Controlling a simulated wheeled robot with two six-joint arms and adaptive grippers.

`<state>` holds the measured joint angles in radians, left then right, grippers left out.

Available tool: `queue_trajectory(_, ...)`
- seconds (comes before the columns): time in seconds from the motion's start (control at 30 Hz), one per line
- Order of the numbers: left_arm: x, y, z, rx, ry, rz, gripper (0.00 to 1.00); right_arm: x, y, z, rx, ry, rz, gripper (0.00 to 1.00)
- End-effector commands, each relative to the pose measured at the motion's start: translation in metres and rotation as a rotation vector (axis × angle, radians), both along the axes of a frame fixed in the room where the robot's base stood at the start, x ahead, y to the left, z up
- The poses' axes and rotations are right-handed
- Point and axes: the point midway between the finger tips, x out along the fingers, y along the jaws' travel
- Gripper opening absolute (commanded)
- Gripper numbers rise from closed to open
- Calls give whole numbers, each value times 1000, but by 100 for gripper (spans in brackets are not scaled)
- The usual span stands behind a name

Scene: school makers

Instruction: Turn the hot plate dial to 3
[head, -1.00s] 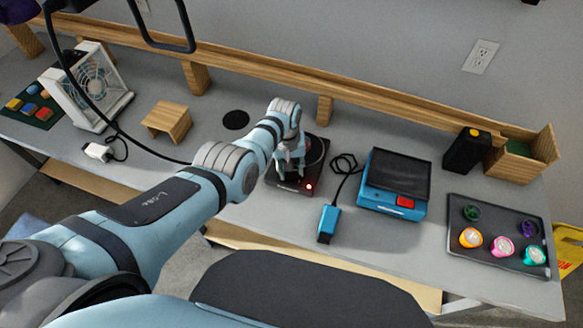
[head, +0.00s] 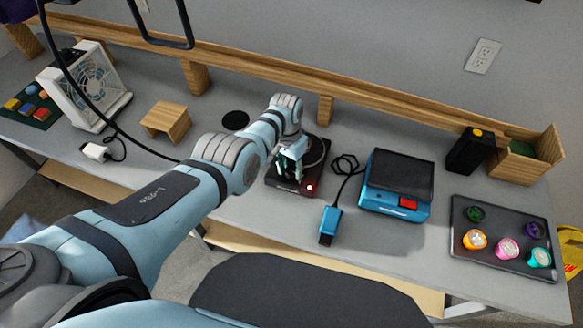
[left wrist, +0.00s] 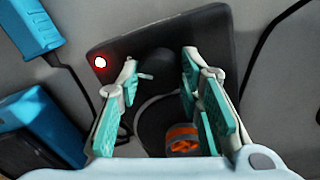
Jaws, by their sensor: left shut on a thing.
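The hot plate (head: 314,178) is a dark box with a round top plate and a glowing red light on its front; it also shows in the left wrist view (left wrist: 217,35). Its black dial (left wrist: 158,66), with a small white pointer, sits beside the red light. My left gripper (head: 287,172) reaches down over the front of the hot plate. In the left wrist view its two teal-padded fingers (left wrist: 159,62) stand on either side of the dial, shut on it. The fingers hide the dial in the head view. I cannot read any dial marks. My right gripper is out of view.
A blue device (head: 396,185) with a black top and a blue power brick (head: 329,224) stand right of the hot plate. A tray (head: 485,249) of colored pots lies farther right. A wooden stand (head: 165,120) and a fan (head: 92,85) are left. An orange-striped thing (left wrist: 182,139) shows between the fingers.

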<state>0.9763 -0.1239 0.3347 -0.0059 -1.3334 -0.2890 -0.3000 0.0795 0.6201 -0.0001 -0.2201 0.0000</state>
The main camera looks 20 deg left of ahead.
Motion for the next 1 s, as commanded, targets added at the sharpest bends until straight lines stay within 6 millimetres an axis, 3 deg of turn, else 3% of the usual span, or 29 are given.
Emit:
queue_trajectory(0.47,0,0,1,0,-1,-14,5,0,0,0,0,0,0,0)
queue_trajectory(0.5,1,0,1,-1,-2,-14,40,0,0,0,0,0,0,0)
queue_trajectory(0.6,0,0,1,0,-1,-14,54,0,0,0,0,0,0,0)
queue_trajectory(1.0,1,0,4,-1,-2,-13,54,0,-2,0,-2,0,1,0)
